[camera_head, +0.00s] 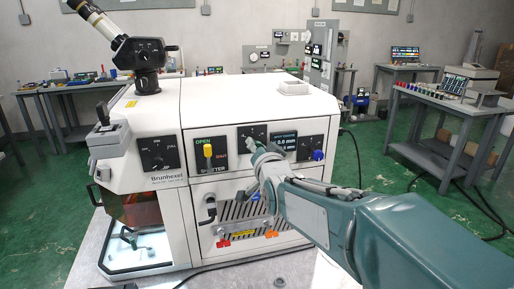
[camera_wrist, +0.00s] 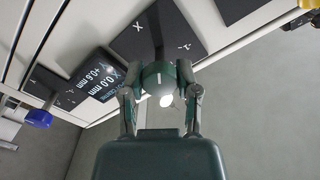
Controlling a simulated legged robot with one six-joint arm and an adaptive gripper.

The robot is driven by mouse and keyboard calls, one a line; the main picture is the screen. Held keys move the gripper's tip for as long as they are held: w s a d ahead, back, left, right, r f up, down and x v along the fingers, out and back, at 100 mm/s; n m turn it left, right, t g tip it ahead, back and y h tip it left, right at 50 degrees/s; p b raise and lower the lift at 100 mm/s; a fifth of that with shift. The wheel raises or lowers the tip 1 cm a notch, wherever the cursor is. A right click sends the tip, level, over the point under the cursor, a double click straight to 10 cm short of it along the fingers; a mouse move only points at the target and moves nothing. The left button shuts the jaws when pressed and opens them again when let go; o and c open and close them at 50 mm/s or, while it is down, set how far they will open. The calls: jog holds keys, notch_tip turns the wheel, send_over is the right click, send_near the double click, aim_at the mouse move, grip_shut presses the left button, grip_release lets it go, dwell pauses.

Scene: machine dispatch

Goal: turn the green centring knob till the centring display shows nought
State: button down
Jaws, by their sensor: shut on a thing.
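The green centring knob (camera_wrist: 157,72) sits on a dark panel marked X and shows a white mark on its rim. My gripper (camera_wrist: 160,86) is shut on it, one finger on each side. In the head view my gripper (camera_head: 264,157) is at the machine's front panel, and its own parts hide the knob there.
A blue knob (camera_head: 318,155) is right of the display, also in the wrist view (camera_wrist: 39,118). A yellow shutter lever (camera_head: 208,151) is left of my gripper.

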jog(key=shift+c, duration=1.7)
grip_release()
jog(key=s+d, duration=0.2)
jog(key=s, duration=0.9)
jog(key=shift+s+d, duration=0.15)
jog(key=shift+s, duration=0.2)
jog(key=shift+f, duration=0.1)
jog(key=s+d+f+n+g+h, duration=0.1)
jog(key=s+d+f+g, duration=0.3)
jog(key=s, duration=0.6)
jog(key=s+d+f+n+g+h, duration=0.2)
jog(key=s+d+f+n+g, duration=0.2)
jog(key=s+f+g, duration=0.4)
jog(key=shift+s+d+f, duration=0.5)
jog(key=shift+s+f, duration=0.45)
jog(key=shift+s, duration=0.25)
